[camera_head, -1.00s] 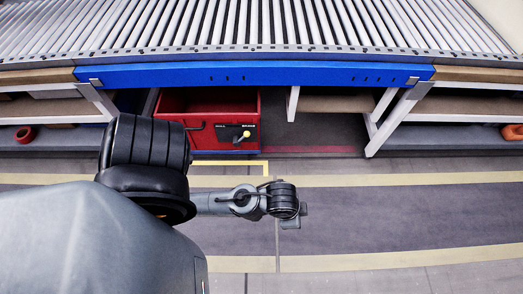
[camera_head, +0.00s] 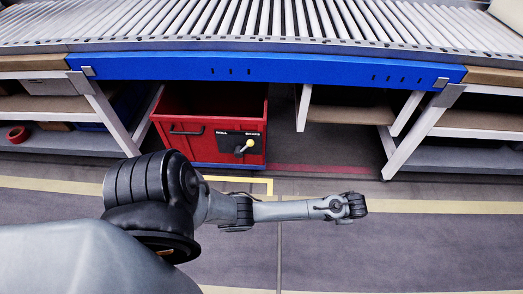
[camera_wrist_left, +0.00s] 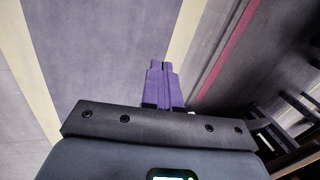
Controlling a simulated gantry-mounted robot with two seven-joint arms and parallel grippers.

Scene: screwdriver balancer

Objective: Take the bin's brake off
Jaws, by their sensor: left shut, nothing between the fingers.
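A red bin (camera_head: 178,142) stands on the floor under the blue conveyor beam, left of centre in the head view. Its front carries a black plate (camera_head: 226,148) with white lettering, partly too small to read. A lever with a pale yellow knob (camera_head: 248,144) sticks out from this plate. My left arm reaches across to the right, in front of the bin and below it in the picture. My left gripper (camera_wrist_left: 160,65) shows purple fingers shut together and empty in the left wrist view, over bare floor. It is right of the lever and apart from it. My right gripper is out of view.
A roller conveyor with a blue beam (camera_head: 270,68) runs above the bin. White slanted legs (camera_head: 112,120) and shelves flank it. The floor right of the bin is open up to the right leg (camera_head: 420,130). A yellow floor marking (camera_head: 270,188) lies before the bin.

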